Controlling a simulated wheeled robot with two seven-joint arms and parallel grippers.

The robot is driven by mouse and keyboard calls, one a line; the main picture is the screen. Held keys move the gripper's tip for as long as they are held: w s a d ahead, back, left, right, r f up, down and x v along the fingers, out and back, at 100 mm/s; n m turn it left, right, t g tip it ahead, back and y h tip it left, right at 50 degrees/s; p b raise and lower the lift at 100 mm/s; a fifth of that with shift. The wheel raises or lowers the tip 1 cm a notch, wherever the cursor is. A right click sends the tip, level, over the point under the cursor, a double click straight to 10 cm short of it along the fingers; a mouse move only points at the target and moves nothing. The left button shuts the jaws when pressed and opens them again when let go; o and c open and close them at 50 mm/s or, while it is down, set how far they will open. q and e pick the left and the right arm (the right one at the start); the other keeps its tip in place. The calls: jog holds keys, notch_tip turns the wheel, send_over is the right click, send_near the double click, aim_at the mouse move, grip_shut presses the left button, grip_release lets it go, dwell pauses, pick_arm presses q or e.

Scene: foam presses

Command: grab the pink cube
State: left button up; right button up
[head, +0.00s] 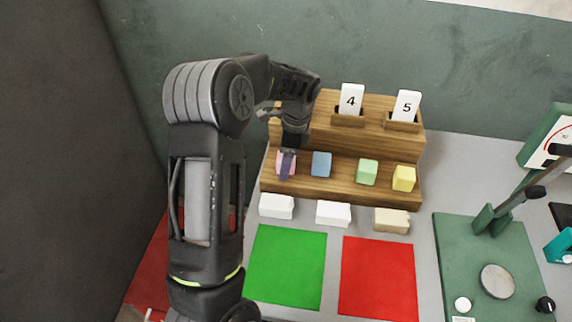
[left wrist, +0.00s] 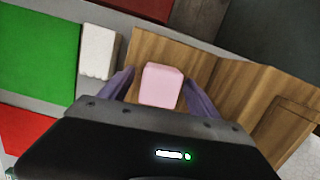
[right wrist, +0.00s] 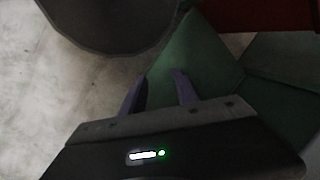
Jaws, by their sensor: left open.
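The pink cube (head: 281,161) sits at the left end of the lower step of a wooden rack (head: 340,187). In the head view my left gripper (head: 287,163) reaches down over it and partly hides it. In the left wrist view the pink cube (left wrist: 161,85) lies between the two open fingers of my left gripper (left wrist: 160,88), with a gap to the finger on each side. My right gripper (right wrist: 160,90) is open and empty in the right wrist view, over a dim floor area away from the rack.
Blue (head: 321,164), green (head: 367,172) and yellow (head: 404,178) cubes share the step. Cards 4 (head: 351,99) and 5 (head: 407,105) stand above. White and beige blocks lie in front, before green (head: 286,268) and red (head: 378,278) mats. A green press (head: 480,260) stands right.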

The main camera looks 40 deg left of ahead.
dwell(0.4)
pick_arm(q)
jog(key=c, duration=1.4)
jog(key=shift+r+p, duration=0.5)
jog(key=shift+r, duration=0.1)
notch_tip(320, 180, up, 4)
jog(key=shift+r+p, duration=0.2)
jog(key=shift+p, duration=0.95)
jog(key=shift+r, duration=2.25)
